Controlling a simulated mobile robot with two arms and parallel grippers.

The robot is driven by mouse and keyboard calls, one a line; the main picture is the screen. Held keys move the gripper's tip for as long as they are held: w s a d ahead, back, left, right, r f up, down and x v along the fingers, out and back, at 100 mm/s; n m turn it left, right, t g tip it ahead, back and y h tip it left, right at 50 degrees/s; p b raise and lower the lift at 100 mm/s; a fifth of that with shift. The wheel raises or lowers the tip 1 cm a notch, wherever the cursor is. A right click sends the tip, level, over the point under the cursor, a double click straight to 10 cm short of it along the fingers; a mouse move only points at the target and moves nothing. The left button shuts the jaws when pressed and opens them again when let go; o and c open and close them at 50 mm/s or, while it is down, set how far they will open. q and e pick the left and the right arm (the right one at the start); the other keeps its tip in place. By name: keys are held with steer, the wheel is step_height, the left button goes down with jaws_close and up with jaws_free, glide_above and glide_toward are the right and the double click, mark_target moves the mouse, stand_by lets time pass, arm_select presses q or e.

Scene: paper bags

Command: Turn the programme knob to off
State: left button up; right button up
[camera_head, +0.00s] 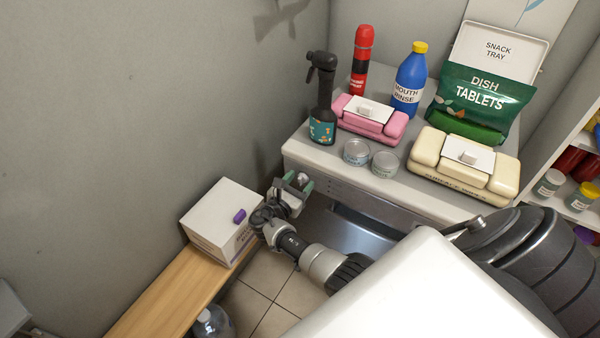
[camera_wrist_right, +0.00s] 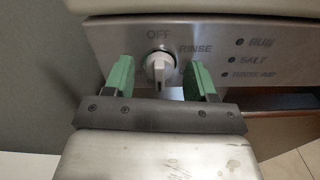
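The programme knob (camera_wrist_right: 158,69) is a small pale dial on the steel front panel (camera_wrist_right: 215,40) of the dishwasher. OFF is printed above it and RINSE to its upper right. Its raised grip bar stands about upright in the right wrist view; I cannot tell which mark it points to. My right gripper (camera_wrist_right: 159,74) is open, with one green finger on each side of the knob and a visible gap on both sides. In the head view my right gripper (camera_head: 293,184) is at the front left of the counter. My left gripper is not in view.
The counter (camera_head: 300,153) above holds a spray bottle (camera_head: 322,105), a pink pack (camera_head: 368,118), two small round tins, a cream pack (camera_head: 465,165) and a dish tablets bag (camera_head: 480,98). A white box (camera_head: 215,222) on a wooden bench (camera_head: 165,295) stands close left of my right gripper.

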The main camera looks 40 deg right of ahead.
steer(key=shift+a, duration=0.1)
steer(key=p+v, duration=0.1)
steer(key=v, duration=0.5)
stand_by(0.4)
steer(key=b+v, duration=0.1)
steer(key=v, duration=1)
steer(key=s+d+f+m+g+y, duration=0.1)
steer(key=s+f+y, duration=0.2)
steer(key=s+f, duration=0.35)
steer(key=s+d+f+m+g+y, duration=0.1)
steer(key=s+f+g+y, duration=0.2)
steer(key=f, duration=0.6)
steer(key=s+d+f+m+y, duration=0.1)
steer(key=s+f+y, duration=0.2)
steer(key=s+f, duration=0.4)
steer(key=s+f+m+y, duration=0.2)
steer(key=s+f+m, duration=0.2)
steer(key=s, duration=0.3)
steer(key=s+f+m+g+y, duration=0.1)
steer(key=s+f+m+y, duration=0.2)
steer(key=s+m, duration=0.3)
steer(key=s+f+m+y, duration=0.2)
steer(key=s+f+m, duration=0.3)
steer(key=s, duration=0.5)
steer(key=shift+s+d+f+m+g+y, duration=0.2)
steer(key=shift+m+g+y, duration=0.1)
steer(key=shift+m+g, duration=0.1)
